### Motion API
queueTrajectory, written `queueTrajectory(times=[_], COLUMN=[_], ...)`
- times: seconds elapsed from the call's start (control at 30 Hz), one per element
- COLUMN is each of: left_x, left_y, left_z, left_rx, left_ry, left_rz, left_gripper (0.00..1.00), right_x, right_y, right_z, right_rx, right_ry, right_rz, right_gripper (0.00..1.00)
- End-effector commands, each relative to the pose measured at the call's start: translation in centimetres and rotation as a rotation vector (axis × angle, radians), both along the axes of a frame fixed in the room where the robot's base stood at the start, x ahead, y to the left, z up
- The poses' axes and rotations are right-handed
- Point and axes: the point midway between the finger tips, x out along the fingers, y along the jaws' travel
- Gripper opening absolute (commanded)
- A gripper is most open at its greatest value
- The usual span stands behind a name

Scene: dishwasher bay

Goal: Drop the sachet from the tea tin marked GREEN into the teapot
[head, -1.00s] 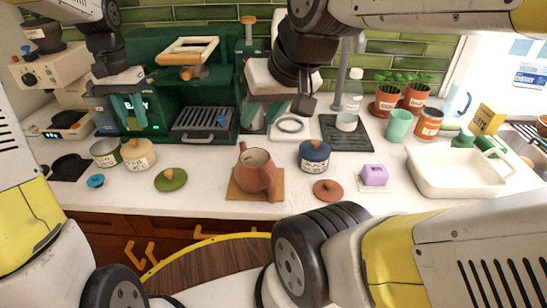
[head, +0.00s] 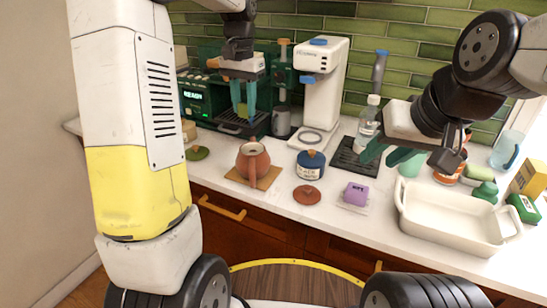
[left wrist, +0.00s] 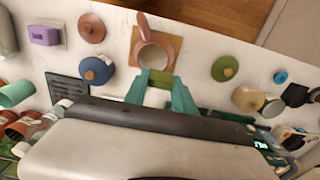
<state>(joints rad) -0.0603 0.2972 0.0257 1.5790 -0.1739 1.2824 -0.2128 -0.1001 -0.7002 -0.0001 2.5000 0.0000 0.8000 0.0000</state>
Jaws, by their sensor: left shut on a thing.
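My left gripper (head: 244,112) is above and slightly behind the terracotta teapot (head: 253,161). In the left wrist view its teal fingers (left wrist: 160,84) are shut on a small olive-green sachet (left wrist: 160,76), just beside the open mouth of the teapot, which also shows there (left wrist: 155,54). The sachet is hard to make out in the head view. My right gripper (head: 388,155) seems open and empty, over the counter to the right. An open tin (left wrist: 271,107) stands beside a cream tin (left wrist: 245,97); their markings are unreadable here. A green lid (head: 198,153) lies left of the teapot.
The teapot stands on a brown mat (head: 270,177); its lid (head: 307,195) lies to its right. A blue-lidded tin (head: 310,165), a purple box (head: 356,195) and a white baking dish (head: 450,222) stand further right. Coffee machines line the back.

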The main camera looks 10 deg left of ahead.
Motion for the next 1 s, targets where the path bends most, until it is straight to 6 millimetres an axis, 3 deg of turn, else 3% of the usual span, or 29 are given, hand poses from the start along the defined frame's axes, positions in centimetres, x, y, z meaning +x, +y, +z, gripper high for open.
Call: queueTrajectory(times=[0.5,0.9,0.93,1.0], left_x=[0.0,0.0,0.0,0.0], left_y=[0.1,0.0,0.0,0.0], left_z=[-5.2,-5.8,-5.8,-5.8], left_rx=[0.001,0.0,0.0,0.0], left_ry=[0.003,0.001,0.001,0.001], left_rz=[0.0,0.0,0.0,0.0], left_gripper=[0.0,0.0,0.35,0.49], right_x=[0.0,0.0,0.0,0.0], right_y=[0.0,0.0,0.0,0.0], right_z=[0.0,0.0,0.0,0.0], right_rx=[0.0,0.0,0.0,0.0], right_ry=[0.0,0.0,0.0,0.0], right_rz=[0.0,0.0,0.0,0.0], right_gripper=[0.36,0.36,0.36,0.36])
